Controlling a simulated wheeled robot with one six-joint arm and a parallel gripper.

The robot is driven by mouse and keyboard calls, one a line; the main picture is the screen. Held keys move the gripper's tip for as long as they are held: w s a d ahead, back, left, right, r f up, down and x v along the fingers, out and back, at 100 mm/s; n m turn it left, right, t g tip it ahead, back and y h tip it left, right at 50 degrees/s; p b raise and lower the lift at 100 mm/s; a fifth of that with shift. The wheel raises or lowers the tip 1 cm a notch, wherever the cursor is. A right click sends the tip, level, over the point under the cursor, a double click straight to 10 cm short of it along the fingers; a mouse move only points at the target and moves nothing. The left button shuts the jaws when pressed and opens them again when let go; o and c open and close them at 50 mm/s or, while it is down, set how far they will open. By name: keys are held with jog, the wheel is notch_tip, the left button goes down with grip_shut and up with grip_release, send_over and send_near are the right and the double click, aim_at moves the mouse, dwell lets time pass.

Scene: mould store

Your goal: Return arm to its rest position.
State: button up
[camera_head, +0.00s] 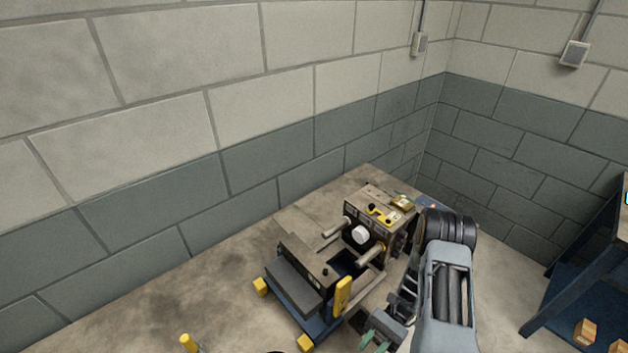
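My arm (447,290) rises at the lower right, its dark round joint uppermost. My gripper (375,341) hangs at its lower left, close to the bottom edge of the picture. Its green fingertips look parted, with nothing seen between them. It is to the right of and nearer than the mould, with no visible contact.
A mould in two halves, joined by guide rods (370,254), stands on a blue base (318,325) with yellow corners. A yellow post (188,343) stands at the lower left. A blue rack (567,300) with wooden blocks (585,331) is at right. Block walls (300,95) close the corner.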

jog(key=w+d+r+n+t+h, duration=0.2)
jog(key=w+r+n+t+h, duration=0.1)
jog(key=r+t+h, duration=0.3)
jog(key=w+d+r+n+t+h, duration=0.3)
jog(key=r+n+t+h, duration=0.15)
jog(key=r+h, duration=0.2)
notch_tip(320, 180, up, 14)
jog(key=s+a+n+t+h, duration=0.1)
jog(key=a+t, duration=0.1)
jog(key=t, duration=0.7)
jog(key=shift+s, duration=0.15)
jog(key=shift+a+f+n+h, duration=0.15)
jog(key=shift+a+n+h, duration=0.05)
jog(key=shift+n+h, duration=0.05)
